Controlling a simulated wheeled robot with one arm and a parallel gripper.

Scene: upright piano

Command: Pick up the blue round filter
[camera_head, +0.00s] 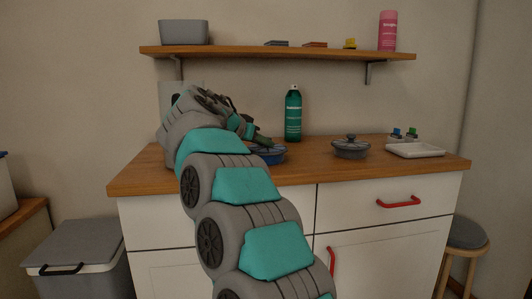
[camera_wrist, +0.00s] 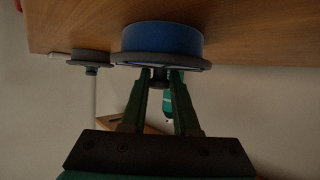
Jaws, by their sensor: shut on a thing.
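The blue round filter (camera_head: 272,156) is on the wooden counter, left of centre in the head view, partly hidden by my arm. In the wrist view the blue round filter (camera_wrist: 163,40) shows as a blue drum with a wider grey rim and a small dark knob. My gripper (camera_wrist: 160,77) is shut on the knob, one finger on each side. My gripper (camera_head: 262,142) also shows above the filter in the head view. I cannot tell whether any gap lies beneath the filter.
A grey round lidded pot (camera_head: 351,148) stands to the right, near a white tray (camera_head: 415,150). A green bottle (camera_head: 293,115) stands behind the filter. A wall shelf (camera_head: 280,52) hangs above. The counter between filter and pot is clear.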

